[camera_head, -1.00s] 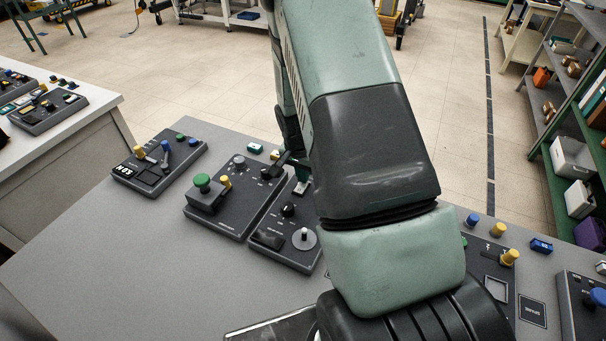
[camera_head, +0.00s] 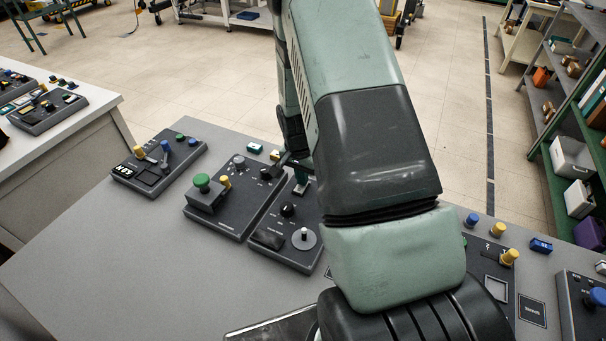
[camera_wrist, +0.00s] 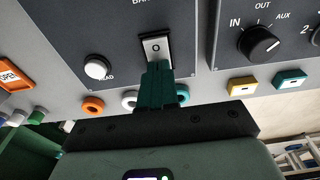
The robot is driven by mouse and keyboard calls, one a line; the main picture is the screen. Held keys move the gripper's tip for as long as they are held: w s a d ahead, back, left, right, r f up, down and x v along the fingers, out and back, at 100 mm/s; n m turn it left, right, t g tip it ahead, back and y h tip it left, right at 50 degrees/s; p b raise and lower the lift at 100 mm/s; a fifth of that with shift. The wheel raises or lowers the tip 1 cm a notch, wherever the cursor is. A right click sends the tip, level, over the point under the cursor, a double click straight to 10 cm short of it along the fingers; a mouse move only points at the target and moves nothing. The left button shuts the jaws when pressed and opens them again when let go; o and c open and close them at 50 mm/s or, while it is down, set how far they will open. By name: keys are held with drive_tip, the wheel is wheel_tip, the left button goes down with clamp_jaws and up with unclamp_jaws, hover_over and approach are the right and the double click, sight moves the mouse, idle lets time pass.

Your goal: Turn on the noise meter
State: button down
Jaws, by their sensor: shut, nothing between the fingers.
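My gripper (camera_wrist: 158,68) is shut and empty, with its teal fingers at the lower end of a rocker switch (camera_wrist: 155,47) in the wrist view. The switch has a pale face marked "O"; its lower end is hidden by the fingertips, and I cannot tell whether they touch or press it. The switch is on a dark panel (camera_wrist: 120,25) whose cut-off label reads "BAR". A white button (camera_wrist: 97,67) is beside it. In the head view the switch (camera_head: 300,189) is at the far end of the panel with a joystick (camera_head: 303,238). No label reading noise meter is legible.
A neighbouring panel has a knob marked IN, OUT, AUX (camera_wrist: 260,43). Yellow (camera_wrist: 242,86) and teal (camera_wrist: 290,79) blocks are beyond it. A panel with a green mushroom button (camera_head: 202,181) stands to the left. The table's front left (camera_head: 130,270) is clear.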

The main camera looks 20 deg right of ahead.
sight(299, 189)
drive_tip(key=shift+s+a+r, duration=0.1)
drive_tip(key=shift+s+a, duration=0.3)
drive_tip(key=shift+a, duration=0.05)
drive_tip(key=shift+r, duration=0.1)
wheel_tip(299, 189, up, 14)
drive_tip(key=s+a, duration=0.1)
drive_tip(key=shift+s+a, duration=0.25)
drive_tip(key=shift+s, duration=0.05)
drive_tip(key=shift+d, duration=0.1)
drive_tip(key=shift+w+d, duration=0.4)
drive_tip(key=shift+w, duration=0.1)
drive_tip(key=shift+f, duration=0.25)
drive_tip(key=f, duration=0.4)
drive_tip(key=w+d+f, duration=0.1)
drive_tip(key=f, duration=0.8)
drive_tip(key=shift+w+d+f, duration=0.3)
drive_tip(key=shift+f, duration=0.05)
